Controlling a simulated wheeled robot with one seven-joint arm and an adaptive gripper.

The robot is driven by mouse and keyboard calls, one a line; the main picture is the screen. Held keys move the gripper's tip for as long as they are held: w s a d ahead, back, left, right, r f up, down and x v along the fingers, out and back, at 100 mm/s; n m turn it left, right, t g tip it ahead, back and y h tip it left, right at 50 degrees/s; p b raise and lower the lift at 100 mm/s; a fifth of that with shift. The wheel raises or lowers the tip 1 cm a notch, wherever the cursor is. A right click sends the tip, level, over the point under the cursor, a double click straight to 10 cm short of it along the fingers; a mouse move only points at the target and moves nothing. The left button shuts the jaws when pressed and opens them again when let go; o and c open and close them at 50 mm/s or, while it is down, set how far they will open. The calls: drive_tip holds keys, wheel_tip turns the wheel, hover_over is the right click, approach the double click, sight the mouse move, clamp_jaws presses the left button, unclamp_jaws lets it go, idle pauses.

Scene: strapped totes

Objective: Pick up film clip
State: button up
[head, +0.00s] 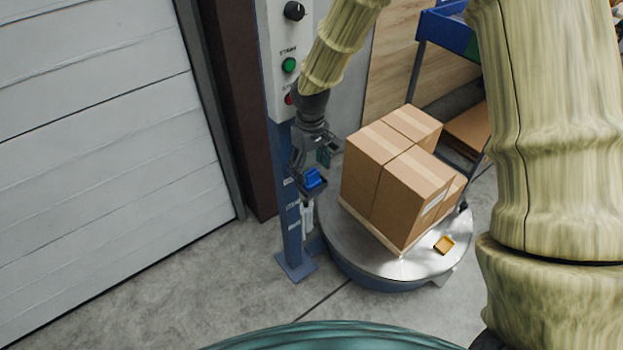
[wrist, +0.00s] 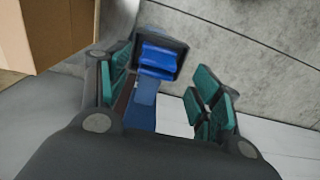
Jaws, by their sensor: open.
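A small blue piece (head: 313,178), which looks like the film clip, sits in a dark shallow holder (head: 318,190) beside the blue post. In the wrist view the blue piece (wrist: 158,57) lies in the dark-rimmed holder (wrist: 174,42), beyond and between my fingers. My gripper (head: 318,160) is just above it in the head view, pointing down. In the wrist view my gripper (wrist: 166,75) is open, with teal pads on either side and nothing held between them. I cannot tell whether a pad touches the piece.
The blue post (head: 291,215) carries a grey control box (head: 287,60) with buttons. Strapped cartons (head: 390,180) stand on a round turntable (head: 375,262) close to the right. A small orange item (head: 443,245) lies on it. A blue cart (head: 447,32) is behind. Floor is clear at left.

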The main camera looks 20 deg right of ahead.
sight(312, 172)
drive_tip(key=shift+d+f, duration=0.15)
drive_tip(key=shift+f, duration=1.7)
drive_tip(key=c, duration=1.1)
